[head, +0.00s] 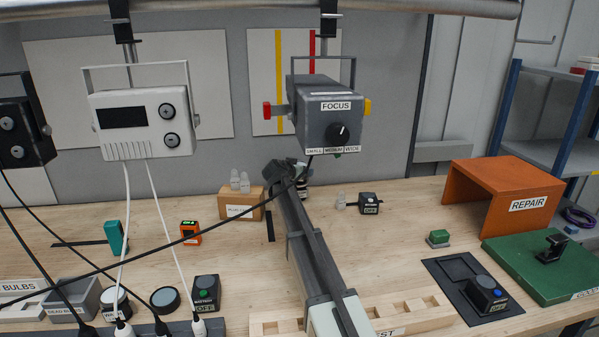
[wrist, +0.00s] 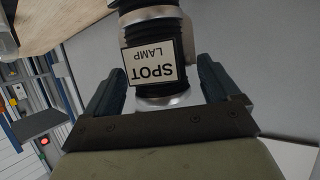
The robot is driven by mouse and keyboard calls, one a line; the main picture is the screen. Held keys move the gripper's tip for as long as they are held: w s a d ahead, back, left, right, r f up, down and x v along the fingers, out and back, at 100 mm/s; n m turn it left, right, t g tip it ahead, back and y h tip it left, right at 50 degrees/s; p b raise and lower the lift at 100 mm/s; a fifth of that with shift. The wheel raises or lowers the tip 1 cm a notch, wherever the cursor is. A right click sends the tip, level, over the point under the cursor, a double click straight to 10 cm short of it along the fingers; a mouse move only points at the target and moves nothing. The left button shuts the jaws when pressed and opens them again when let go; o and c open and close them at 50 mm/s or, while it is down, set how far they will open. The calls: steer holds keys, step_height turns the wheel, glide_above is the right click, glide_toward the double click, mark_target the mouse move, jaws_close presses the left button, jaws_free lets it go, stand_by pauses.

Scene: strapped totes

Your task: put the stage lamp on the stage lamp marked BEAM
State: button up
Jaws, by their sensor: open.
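A grey stage lamp (head: 335,113) marked FOCUS, with a black knob, hangs from the bar in the head view. A white stage lamp (head: 143,123) hangs left of it, and part of a black stage lamp (head: 20,135) shows at the left edge. I can read no BEAM mark. My gripper (head: 283,172) is below the FOCUS lamp. In the wrist view my gripper (wrist: 163,75) is open, its fingers on either side of a black and silver cylinder (wrist: 152,45) labelled SPOT LAMP. I cannot tell whether the fingers touch it.
The workbench (head: 380,260) holds a cardboard box (head: 240,211), small switch boxes, a wooden slotted block (head: 405,317) and a dark tray (head: 445,272). An orange REPAIR shelter (head: 485,190) and a green mat (head: 560,275) are at right. Black and white cables hang across the left side.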

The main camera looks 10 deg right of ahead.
steer(key=v, duration=1)
